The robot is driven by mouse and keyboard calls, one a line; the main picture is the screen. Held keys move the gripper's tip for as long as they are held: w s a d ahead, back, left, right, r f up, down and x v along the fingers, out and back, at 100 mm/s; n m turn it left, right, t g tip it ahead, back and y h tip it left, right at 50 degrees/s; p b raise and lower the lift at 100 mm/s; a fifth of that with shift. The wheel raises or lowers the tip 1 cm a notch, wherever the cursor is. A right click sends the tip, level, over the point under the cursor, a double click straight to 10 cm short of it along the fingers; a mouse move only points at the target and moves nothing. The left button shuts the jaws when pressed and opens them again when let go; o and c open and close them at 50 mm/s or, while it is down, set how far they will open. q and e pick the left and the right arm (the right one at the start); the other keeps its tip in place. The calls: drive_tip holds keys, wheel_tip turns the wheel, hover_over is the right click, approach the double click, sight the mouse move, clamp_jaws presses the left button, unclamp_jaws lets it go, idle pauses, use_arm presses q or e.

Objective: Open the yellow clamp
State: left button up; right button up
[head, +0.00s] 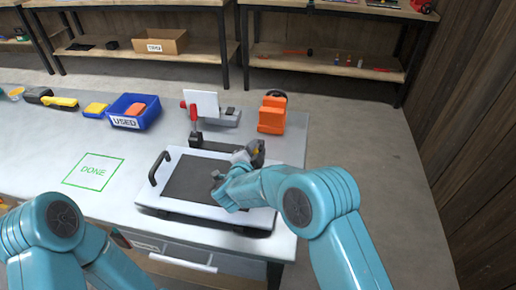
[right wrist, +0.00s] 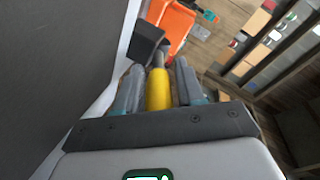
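The yellow clamp's handle (right wrist: 158,90) shows in the right wrist view, between the two fingers of my right gripper (right wrist: 158,80). A grey stem runs on from it toward a dark block (right wrist: 146,40). The fingers lie close along both sides of the handle; I cannot tell whether they touch it. In the head view my right gripper (head: 241,158) is at the far right edge of a white tray with a dark pad (head: 190,180), and the clamp is mostly hidden behind it. My left arm shows at the lower left, but its gripper is out of view.
An orange block-like device (head: 271,118) and a red clamp with a white plate (head: 201,106) stand behind the tray. A blue USED bin (head: 134,121) and a green DONE square (head: 94,172) are to the left. The table between is clear.

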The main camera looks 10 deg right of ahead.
sight(257, 147)
drive_tip(key=shift+w+f, duration=0.15)
drive_tip(key=shift+c, duration=1.2)
clamp_jaws()
drive_tip(key=shift+r+p, duration=0.4)
drive_tip(key=shift+p, duration=0.15)
drive_tip(key=r+g+y+p, duration=0.1)
drive_tip(key=g+p, duration=0.1)
drive_tip(key=p, duration=0.3)
drive_tip(key=w+r+g+p, duration=0.1)
drive_tip(key=g+p, duration=0.1)
drive_tip(key=p, duration=0.3)
drive_tip(key=r+g+y+p, duration=0.1)
drive_tip(key=g+p, duration=0.1)
drive_tip(key=p, duration=0.4)
drive_tip(key=shift+w+d+y, duration=0.3)
drive_tip(key=shift+w+d, duration=0.05)
drive_tip(key=shift+w+f+n+g+p, duration=0.1)
drive_tip(key=shift+f+n+g+p, duration=0.25)
drive_tip(key=shift+p, duration=0.45)
